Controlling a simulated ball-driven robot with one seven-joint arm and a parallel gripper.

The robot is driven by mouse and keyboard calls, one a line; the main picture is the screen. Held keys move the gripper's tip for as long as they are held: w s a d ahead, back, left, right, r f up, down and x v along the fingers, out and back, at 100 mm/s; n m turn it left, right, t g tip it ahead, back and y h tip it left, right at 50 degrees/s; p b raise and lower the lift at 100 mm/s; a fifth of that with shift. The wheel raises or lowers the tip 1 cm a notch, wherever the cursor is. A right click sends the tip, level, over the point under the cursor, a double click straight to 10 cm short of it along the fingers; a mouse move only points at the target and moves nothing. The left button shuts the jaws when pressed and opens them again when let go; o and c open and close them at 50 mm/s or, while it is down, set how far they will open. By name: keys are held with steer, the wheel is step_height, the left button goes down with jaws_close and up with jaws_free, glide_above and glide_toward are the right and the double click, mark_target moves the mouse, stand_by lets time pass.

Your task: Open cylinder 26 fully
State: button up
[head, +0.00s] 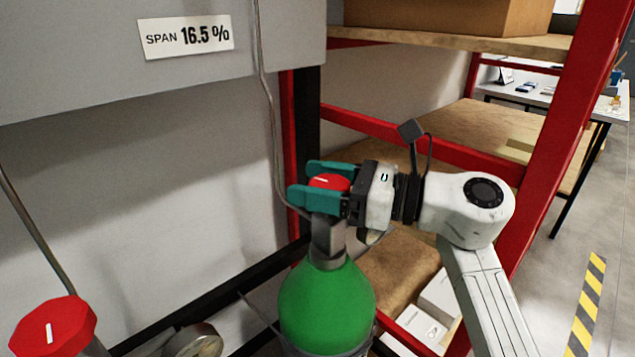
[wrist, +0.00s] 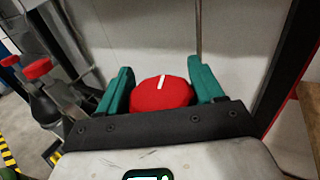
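A green gas cylinder (head: 327,300) stands upright at the centre of the head view, with a grey valve neck on top. Its red valve knob (head: 328,182) has a white mark and also shows in the wrist view (wrist: 160,95), where the mark points up and slightly right. My gripper (head: 318,183) reaches in from the right, its two teal fingers on opposite sides of the knob. In the wrist view both fingers appear to touch the knob's sides. No number is readable on the cylinder.
A grey panel (head: 120,60) with a "SPAN 16.5 %" label (head: 186,36) hangs above. A red-framed shelf (head: 575,110) stands to the right. A thin tube (head: 268,100) runs down behind my gripper.

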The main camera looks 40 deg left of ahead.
steer(key=o, duration=0.3)
steer(key=v, duration=0.7)
steer(key=shift+w+d, duration=0.1)
steer(key=shift+d, duration=0.15)
stand_by(0.5)
